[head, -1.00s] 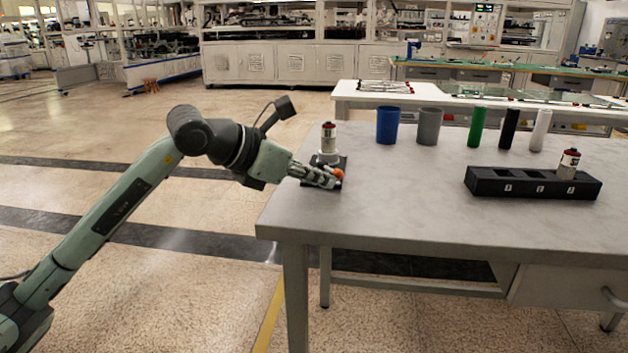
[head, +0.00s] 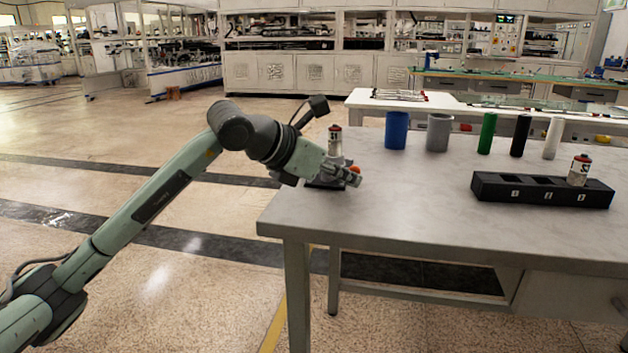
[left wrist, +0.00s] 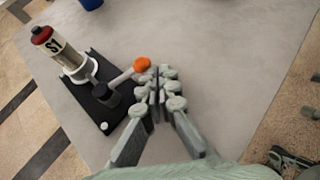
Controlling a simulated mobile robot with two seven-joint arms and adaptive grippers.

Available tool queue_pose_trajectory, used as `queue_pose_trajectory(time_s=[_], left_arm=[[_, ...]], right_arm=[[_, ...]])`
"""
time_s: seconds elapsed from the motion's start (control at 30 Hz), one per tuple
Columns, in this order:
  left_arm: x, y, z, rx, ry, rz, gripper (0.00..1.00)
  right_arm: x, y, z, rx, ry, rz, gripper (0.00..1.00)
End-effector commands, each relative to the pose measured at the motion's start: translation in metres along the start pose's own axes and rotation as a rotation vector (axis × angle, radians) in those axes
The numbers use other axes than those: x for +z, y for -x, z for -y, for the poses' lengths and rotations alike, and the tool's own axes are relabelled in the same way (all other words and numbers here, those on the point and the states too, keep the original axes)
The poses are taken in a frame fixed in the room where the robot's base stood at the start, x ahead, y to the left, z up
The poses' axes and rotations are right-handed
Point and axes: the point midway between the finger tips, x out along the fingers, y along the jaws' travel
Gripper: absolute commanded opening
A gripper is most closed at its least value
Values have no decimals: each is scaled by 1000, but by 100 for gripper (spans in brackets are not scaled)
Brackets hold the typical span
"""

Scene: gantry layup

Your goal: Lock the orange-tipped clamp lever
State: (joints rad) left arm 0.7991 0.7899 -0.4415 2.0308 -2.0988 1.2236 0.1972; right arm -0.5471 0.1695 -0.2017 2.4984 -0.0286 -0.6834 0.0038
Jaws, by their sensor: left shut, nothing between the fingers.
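The orange-tipped clamp lever (left wrist: 122,77) sticks out from a black base plate (left wrist: 90,97), its orange tip (left wrist: 141,64) toward my gripper. A canister marked S1 (left wrist: 64,52) with a red cap stands upright on the plate; it also shows in the head view (head: 335,139). My left gripper (left wrist: 158,76) is shut and empty, its fingertips right beside the orange tip; whether they touch it I cannot tell. In the head view the left gripper (head: 356,176) is low over the table and hides much of the base and lever. My right gripper is out of view.
The grey table (head: 400,215) carries a black numbered block (head: 540,190) holding another canister (head: 579,170) at the right. A blue cup (head: 396,130), a grey cup (head: 438,132) and green, black and white cylinders stand at the back. The table's middle is clear.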

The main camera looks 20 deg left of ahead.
Motion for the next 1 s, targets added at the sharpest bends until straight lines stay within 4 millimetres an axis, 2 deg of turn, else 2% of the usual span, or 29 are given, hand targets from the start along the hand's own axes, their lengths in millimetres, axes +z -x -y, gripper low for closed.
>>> queue_pose_trajectory(time_s=[0.27,0.63,1.0], left_arm=[[-1,1,-1,0,0,0,0],[-6,8,-13,1,1,-1,0],[-5,8,-14,0,0,-1,0]], right_arm=[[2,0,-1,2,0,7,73],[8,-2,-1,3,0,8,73],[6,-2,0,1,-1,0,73]])
